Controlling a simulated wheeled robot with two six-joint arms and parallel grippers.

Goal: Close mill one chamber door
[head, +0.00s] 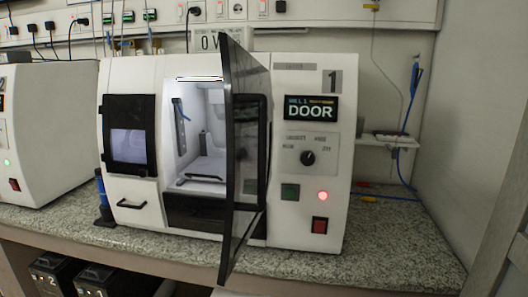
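Mill one (185,80) is a white machine marked "1" standing on the speckled counter. Its chamber door (247,150), a dark-framed panel with a black handle, stands swung open toward me, nearly edge-on. The lit white chamber (200,140) shows to the left of the door, with a vise-like plate on its floor. A small screen (310,108) on the mill reads "DOOR". A red lamp (323,196) glows below it, beside a green button (290,192). Neither of my grippers shows in the head view.
A second white machine (45,130) with a green lamp stands at the left. The granite counter (400,245) is mostly clear to the right, with a blue cable at the back. Black boxes (95,280) sit below the counter. The open door overhangs the counter's front edge.

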